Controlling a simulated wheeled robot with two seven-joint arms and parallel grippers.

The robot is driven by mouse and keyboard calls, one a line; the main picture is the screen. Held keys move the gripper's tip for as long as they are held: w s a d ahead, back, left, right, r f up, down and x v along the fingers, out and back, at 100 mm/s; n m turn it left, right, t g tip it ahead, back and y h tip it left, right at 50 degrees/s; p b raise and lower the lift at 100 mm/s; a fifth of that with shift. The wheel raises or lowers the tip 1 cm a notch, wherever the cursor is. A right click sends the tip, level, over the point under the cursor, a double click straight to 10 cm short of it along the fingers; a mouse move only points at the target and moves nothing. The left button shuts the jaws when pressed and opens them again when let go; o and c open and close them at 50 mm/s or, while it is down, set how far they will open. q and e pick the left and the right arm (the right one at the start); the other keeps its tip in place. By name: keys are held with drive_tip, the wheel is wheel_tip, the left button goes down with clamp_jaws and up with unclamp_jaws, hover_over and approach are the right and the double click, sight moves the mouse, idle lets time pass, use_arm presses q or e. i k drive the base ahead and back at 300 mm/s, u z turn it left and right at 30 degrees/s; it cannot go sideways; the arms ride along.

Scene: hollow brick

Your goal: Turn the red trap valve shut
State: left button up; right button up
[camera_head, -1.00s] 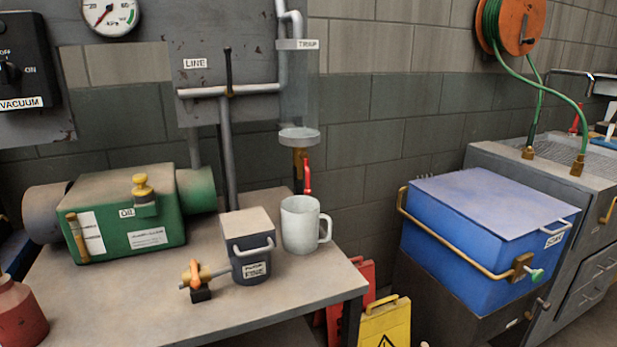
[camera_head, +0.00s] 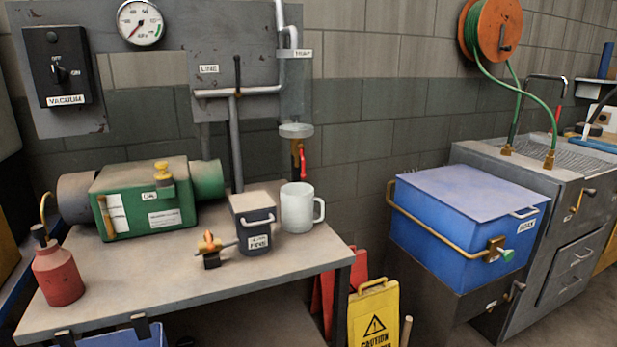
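The red trap valve handle (camera_head: 303,164) hangs under the clear trap cylinder (camera_head: 296,92), beside a brass fitting (camera_head: 296,148). The handle points roughly downward, behind and above the white mug (camera_head: 297,208). The mug stands on the bench and may hide what lies below the handle. A "TRAP" label (camera_head: 303,54) is at the cylinder's top. Neither of my grippers shows in the head view.
The bench (camera_head: 120,290) carries a green pump (camera_head: 150,205), a dark lidded pot (camera_head: 253,228) and a red oil can (camera_head: 58,270). A yellow caution sign (camera_head: 374,315) stands on the floor right of the bench. A blue box (camera_head: 465,225) is farther right.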

sight(303, 164)
drive_tip(key=z, duration=0.95)
drive_tip(key=i, duration=0.55)
drive_tip(key=u, duration=0.1)
